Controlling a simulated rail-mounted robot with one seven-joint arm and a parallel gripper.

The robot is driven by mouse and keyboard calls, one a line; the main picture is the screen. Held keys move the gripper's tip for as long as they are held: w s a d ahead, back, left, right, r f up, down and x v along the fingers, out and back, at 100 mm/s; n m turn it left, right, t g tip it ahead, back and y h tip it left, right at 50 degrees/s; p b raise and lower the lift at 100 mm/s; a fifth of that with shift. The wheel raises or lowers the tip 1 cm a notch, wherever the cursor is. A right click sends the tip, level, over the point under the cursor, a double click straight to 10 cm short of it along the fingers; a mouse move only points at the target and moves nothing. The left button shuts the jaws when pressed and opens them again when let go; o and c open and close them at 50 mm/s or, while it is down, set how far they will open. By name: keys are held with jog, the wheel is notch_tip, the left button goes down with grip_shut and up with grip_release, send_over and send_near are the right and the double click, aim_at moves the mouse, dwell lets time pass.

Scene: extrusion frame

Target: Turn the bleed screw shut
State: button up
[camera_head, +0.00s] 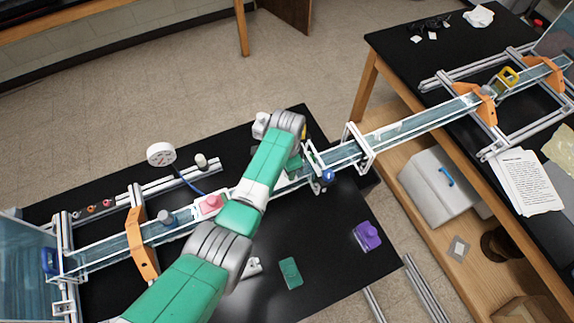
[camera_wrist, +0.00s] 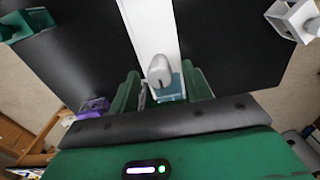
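In the wrist view a grey rounded knob (camera_wrist: 158,70), which looks like the bleed screw, stands on a white strip (camera_wrist: 150,25) above a clear bluish part. My gripper (camera_wrist: 165,88) has its two green fingers apart, one on each side of the knob's base. The knob lies at or just beyond the fingertips, and I see no clear contact. In the head view my arm reaches over the middle of the long clear channel (camera_head: 398,131) and hides the knob and most of the gripper.
A round gauge (camera_head: 161,154) with a blue hose stands behind the channel. A purple block (camera_head: 367,235) and a green plate (camera_head: 290,273) lie on the black table in front. Orange brackets (camera_head: 141,243) straddle the channel.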

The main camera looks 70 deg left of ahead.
notch_tip(320, 180, up, 8)
jog(key=shift+f, duration=0.1)
dwell(0.4)
dwell(0.5)
